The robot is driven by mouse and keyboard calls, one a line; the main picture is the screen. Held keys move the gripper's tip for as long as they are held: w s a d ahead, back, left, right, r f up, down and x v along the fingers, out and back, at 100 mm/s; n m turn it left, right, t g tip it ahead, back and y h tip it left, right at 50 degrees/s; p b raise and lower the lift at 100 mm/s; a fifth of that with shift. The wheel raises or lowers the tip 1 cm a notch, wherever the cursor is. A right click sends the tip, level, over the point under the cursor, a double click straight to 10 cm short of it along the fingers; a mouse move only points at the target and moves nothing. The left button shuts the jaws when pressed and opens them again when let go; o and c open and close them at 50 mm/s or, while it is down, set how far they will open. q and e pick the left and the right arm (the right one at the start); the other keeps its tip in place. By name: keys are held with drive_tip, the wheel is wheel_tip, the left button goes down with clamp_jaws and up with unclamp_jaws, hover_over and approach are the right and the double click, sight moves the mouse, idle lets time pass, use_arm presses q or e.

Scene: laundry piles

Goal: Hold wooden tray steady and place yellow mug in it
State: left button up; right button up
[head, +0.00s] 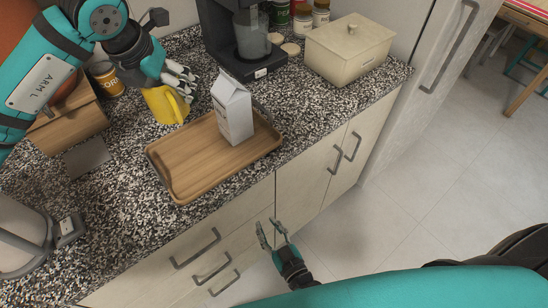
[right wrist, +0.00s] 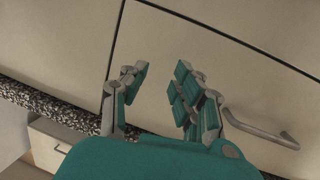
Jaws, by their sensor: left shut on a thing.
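The yellow mug (head: 163,106) is at the back-left edge of the wooden tray (head: 190,172), on or just above the counter; I cannot tell which. My left gripper (head: 180,84) is shut on the mug at its rim and handle side, and the fingers partly cover it. The tray lies flat on the speckled counter, with a white carton (head: 233,112) standing upright at its back right. My right gripper (head: 272,232) is open and empty in front of the cabinet fronts, below the counter edge and apart from the tray. It also shows open in the right wrist view (right wrist: 160,82).
A coffee machine (head: 222,40) and a cream lidded box (head: 350,52) stand behind the tray. A wooden bread box (head: 70,118) and a labelled can (head: 106,78) are at the left. A kettle (head: 25,238) is at the front left. Drawer handles (head: 195,250) stick out near my right gripper.

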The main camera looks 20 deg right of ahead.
sight(270, 133)
wheel_tip(270, 133, up, 20)
drive_tip(key=w+d+m+t+h, duration=0.2)
drive_tip(key=m+t+h, duration=0.3)
drive_tip(key=m+h, duration=0.15)
drive_tip(key=w+d+r+g, duration=0.1)
drive_tip(key=w, duration=0.4)
drive_tip(key=w+d+r+g, duration=0.1)
drive_tip(key=w+r, duration=0.1)
drive_tip(key=w, duration=0.3)
drive_tip(key=w+d+r+n+g, duration=0.1)
drive_tip(key=w, duration=0.4)
drive_tip(key=shift+w+d+r+h, duration=0.2)
drive_tip(key=shift+w+h, duration=0.05)
drive_tip(key=shift+w, duration=0.1)
clamp_jaws()
